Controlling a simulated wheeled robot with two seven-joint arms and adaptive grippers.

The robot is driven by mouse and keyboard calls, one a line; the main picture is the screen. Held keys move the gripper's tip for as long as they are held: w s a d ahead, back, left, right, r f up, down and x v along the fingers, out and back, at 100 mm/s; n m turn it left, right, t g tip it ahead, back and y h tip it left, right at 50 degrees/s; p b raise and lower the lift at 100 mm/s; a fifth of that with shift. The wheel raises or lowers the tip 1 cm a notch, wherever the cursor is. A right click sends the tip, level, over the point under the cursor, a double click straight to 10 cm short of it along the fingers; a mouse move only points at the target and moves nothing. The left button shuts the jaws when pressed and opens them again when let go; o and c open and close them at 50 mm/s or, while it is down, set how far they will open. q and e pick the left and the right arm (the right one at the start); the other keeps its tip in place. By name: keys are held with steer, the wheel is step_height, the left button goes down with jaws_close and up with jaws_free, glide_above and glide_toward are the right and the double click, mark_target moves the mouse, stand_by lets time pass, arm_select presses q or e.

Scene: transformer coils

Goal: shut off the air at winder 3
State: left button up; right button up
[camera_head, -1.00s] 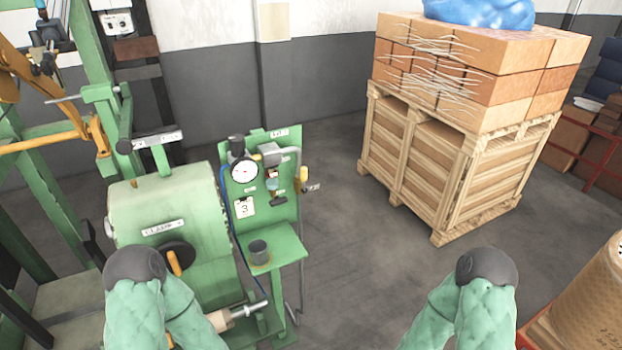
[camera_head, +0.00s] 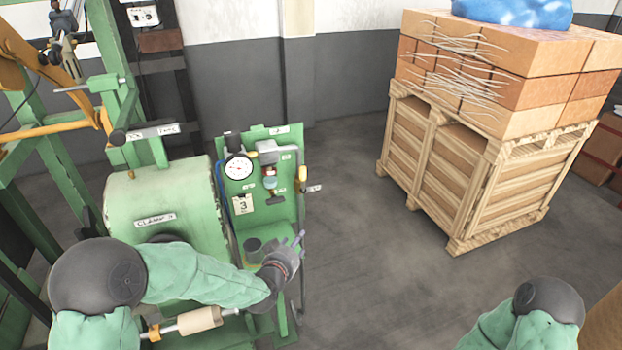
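The green air panel (camera_head: 282,228) of winder 3 stands left of centre, with a tag marked 3 (camera_head: 243,204). It carries a round white gauge (camera_head: 239,167) and a small regulator-like fitting with red and blue parts (camera_head: 270,183). A yellow handle (camera_head: 303,173) sits at its right edge, beside a small label (camera_head: 315,188). My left gripper (camera_head: 297,240) is low in front of the panel, over its shelf and below the yellow handle, apart from it. Its fingers are small and dark, so I cannot tell if they are open. My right gripper is out of view; only its arm shows at bottom right.
A dark cup (camera_head: 253,246) stands on the panel's shelf, close to my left gripper. The green winder housing (camera_head: 160,200) is left of the panel. A wooden crate (camera_head: 435,165) loaded with boxes (camera_head: 510,70) stands right. Grey floor (camera_head: 360,240) between is clear.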

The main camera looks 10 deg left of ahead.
mark_target(304, 175)
arm_select(q)
step_height(304, 175, up, 14)
steer(key=w+t+y, duration=0.1)
steer(key=w+t, duration=0.1)
steer(key=t, duration=0.2)
steer(key=w, duration=0.7)
steer(key=w+b, duration=0.1)
steer(key=w, duration=0.3)
steer(key=shift+a+f, duration=0.15)
steer(key=shift+a, duration=0.1)
jaws_close()
